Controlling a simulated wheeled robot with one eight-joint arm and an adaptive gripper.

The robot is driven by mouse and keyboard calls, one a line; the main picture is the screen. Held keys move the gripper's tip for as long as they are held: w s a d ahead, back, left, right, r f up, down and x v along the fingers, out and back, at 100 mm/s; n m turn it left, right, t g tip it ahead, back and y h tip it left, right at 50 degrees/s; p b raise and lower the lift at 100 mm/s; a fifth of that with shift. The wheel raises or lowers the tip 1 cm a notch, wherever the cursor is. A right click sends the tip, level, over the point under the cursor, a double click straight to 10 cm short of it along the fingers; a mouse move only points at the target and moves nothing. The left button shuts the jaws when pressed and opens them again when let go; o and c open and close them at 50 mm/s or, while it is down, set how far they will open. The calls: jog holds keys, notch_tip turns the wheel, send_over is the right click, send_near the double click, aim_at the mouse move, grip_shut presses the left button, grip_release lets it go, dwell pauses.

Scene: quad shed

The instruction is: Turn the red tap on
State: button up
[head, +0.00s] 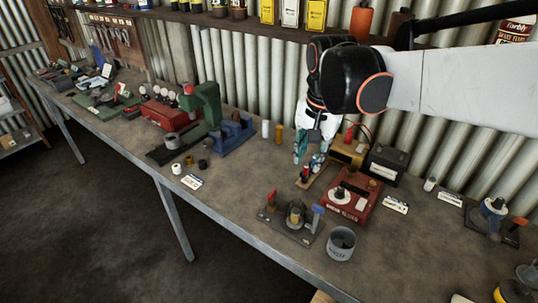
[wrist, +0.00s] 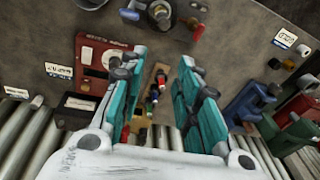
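A dark plate fixture (head: 291,228) with a round middle part stands near the front edge of the bench. A red tap handle (head: 272,199) stands at its left and a blue handle (head: 318,211) at its right. In the wrist view the red handle (wrist: 198,31) is at upper right and the blue handle (wrist: 130,13) at top left. My gripper (head: 308,160) has teal fingers and hangs above the bench, behind the fixture and apart from it. In the wrist view my gripper (wrist: 160,58) is open, with nothing held between its fingers.
A red box (head: 350,200) with a dial and a grey cup (head: 340,246) stand right of the fixture. A wooden strip (head: 313,179) with small coloured items lies below my gripper. The bench left of the fixture is mostly clear.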

jog(key=w+a+f+m+g, duration=0.1)
jog(key=w+a+f, duration=0.1)
jog(key=w+a, duration=0.15)
send_over(272, 192)
notch_tip(272, 192, down, 3)
jog(key=shift+g, duration=0.4)
notch_tip(272, 192, down, 13)
jog(key=b, duration=0.5)
grip_shut()
